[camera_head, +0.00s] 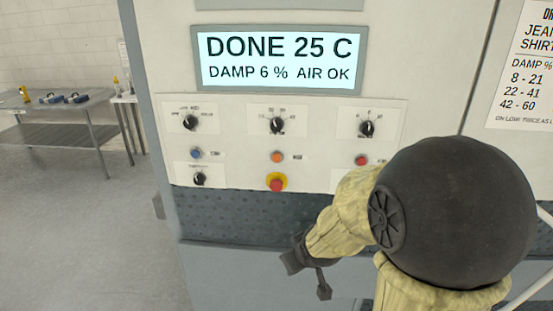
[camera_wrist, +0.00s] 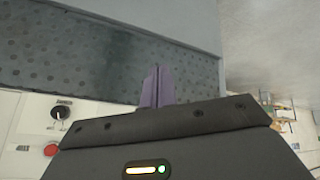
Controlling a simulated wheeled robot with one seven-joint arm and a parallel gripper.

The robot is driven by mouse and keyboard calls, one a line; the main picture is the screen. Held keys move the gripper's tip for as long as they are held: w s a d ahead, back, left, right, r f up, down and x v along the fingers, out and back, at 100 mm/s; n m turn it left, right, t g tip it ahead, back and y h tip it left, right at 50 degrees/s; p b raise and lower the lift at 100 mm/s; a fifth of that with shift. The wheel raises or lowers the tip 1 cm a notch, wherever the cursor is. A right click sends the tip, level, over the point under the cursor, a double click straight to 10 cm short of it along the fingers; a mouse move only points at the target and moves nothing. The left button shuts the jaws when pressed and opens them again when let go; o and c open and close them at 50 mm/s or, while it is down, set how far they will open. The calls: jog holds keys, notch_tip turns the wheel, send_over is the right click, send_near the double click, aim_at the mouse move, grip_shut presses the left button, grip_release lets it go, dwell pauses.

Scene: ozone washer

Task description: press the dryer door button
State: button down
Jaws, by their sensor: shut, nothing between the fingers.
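The dryer's control panel (camera_head: 235,145) carries a blue button (camera_head: 196,154), an orange button (camera_head: 277,157) and a red button (camera_head: 361,160) in one row. Their labels are too small to read, so I cannot tell which is the door button. A red button (camera_wrist: 52,149) shows at lower left there; the others are hidden or out of view.
A red mushroom button on yellow (camera_head: 277,182) sits below the orange one. Several black knobs, such as the middle one (camera_head: 278,125), line the panel. The display (camera_head: 280,60) reads "DONE 25 C, DAMP 6 %, AIR OK". A metal table (camera_head: 70,105) stands far left; open floor lies before it.

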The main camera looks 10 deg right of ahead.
aim_at(277, 158)
jog(key=w+a+r+n+t+y, duration=0.3)
jog(key=w+r+n+t+y, duration=0.5)
jog(key=w+r+n, duration=0.3)
jog(key=shift+w+r+n, duration=0.4)
jog(key=shift+w+r, duration=0.45)
jog(key=shift+w, duration=0.2)
jog(key=shift+w+d+p, duration=0.1)
jog(key=shift+p, duration=0.25)
jog(key=w+d+p, duration=0.1)
jog(key=w, duration=0.1)
jog(key=w+d+p, duration=0.1)
jog(key=w, duration=0.2)
jog(key=w+p, duration=0.1)
jog(key=w, duration=0.2)
jog(key=shift+w+d, duration=0.1)
jog(key=shift+d, duration=0.3)
jog(key=shift+a, duration=0.15)
